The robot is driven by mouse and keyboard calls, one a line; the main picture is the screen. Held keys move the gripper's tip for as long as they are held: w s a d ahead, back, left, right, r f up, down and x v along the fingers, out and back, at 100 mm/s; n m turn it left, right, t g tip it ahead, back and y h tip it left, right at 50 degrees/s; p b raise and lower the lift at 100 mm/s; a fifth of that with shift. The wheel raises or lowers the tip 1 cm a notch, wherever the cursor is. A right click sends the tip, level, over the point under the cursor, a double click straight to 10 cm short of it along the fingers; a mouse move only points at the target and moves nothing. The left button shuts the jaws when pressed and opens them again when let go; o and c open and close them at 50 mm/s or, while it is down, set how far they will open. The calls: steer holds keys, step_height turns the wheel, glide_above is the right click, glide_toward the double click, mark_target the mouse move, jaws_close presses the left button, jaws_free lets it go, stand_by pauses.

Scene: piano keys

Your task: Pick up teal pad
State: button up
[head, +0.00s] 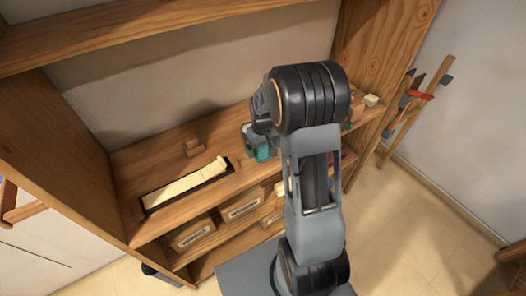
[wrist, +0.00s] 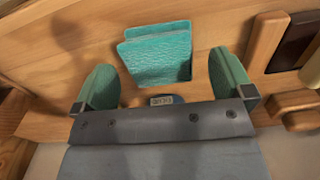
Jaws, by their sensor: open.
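The teal pad (wrist: 158,55) stands on the wooden shelf in the wrist view, showing as two textured teal slabs close together. My gripper (wrist: 165,68) is open, with one green finger to the left of the pad and one to the right. There is a visible gap on each side, and nothing is held. In the head view, teal (head: 262,151) shows on the shelf at my gripper, partly hidden by my arm; I cannot separate pad from fingers there.
A dark tray (head: 147,203) with cream keys (head: 190,182) lies left on the shelf. Labelled boxes (head: 193,234) fill the lower shelf. The cabinet's left side wall (head: 65,150) bounds the space.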

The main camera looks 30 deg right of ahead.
steer(key=shift+f, duration=1.05)
steer(key=shift+c, duration=0.4)
steer(key=c, duration=0.9)
